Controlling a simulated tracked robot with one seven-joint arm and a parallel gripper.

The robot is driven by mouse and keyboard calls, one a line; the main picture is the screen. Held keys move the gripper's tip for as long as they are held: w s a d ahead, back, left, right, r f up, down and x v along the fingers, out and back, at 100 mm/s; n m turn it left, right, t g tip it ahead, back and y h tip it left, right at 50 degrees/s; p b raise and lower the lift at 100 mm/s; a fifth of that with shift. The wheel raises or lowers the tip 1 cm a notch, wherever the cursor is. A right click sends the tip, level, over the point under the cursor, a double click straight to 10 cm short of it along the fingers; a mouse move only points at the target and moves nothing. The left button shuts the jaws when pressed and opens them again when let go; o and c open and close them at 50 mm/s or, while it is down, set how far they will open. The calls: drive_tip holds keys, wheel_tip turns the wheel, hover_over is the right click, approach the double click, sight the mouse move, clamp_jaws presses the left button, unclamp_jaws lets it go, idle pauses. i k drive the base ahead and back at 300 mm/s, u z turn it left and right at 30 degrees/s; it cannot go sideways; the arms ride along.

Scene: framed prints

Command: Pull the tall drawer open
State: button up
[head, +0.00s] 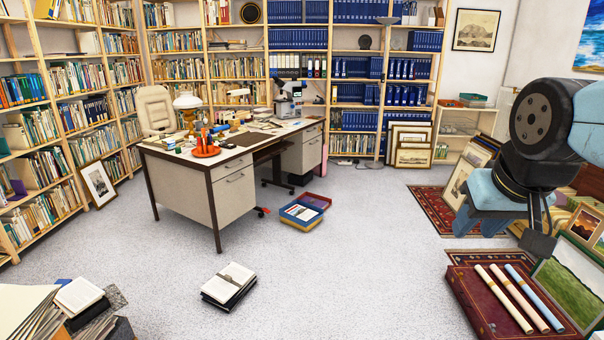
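The grey desk (182,186) stands in the middle of the room. Its near pedestal has a shallow upper drawer (232,166) and a tall lower drawer (236,195), each with a handle on the front. Both look shut. The far pedestal also has a shallow drawer and a tall drawer (312,153), both looking shut. My gripper (480,226) is at the right, well apart from the desk, above the floor and rug. Its two blue fingers point down and look spread, with nothing seen between them.
A stack of books (229,285) is on the floor ahead. A dark red case with rolled tubes (478,305) and framed prints crowd the right. Bookshelves line the walls.

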sight(234, 194)
drive_tip(key=u, duration=0.25)
drive_tip(key=i, duration=2.2)
drive_tip(key=u, duration=0.4)
drive_tip(key=i, duration=1.35)
drive_tip(key=u, duration=0.1)
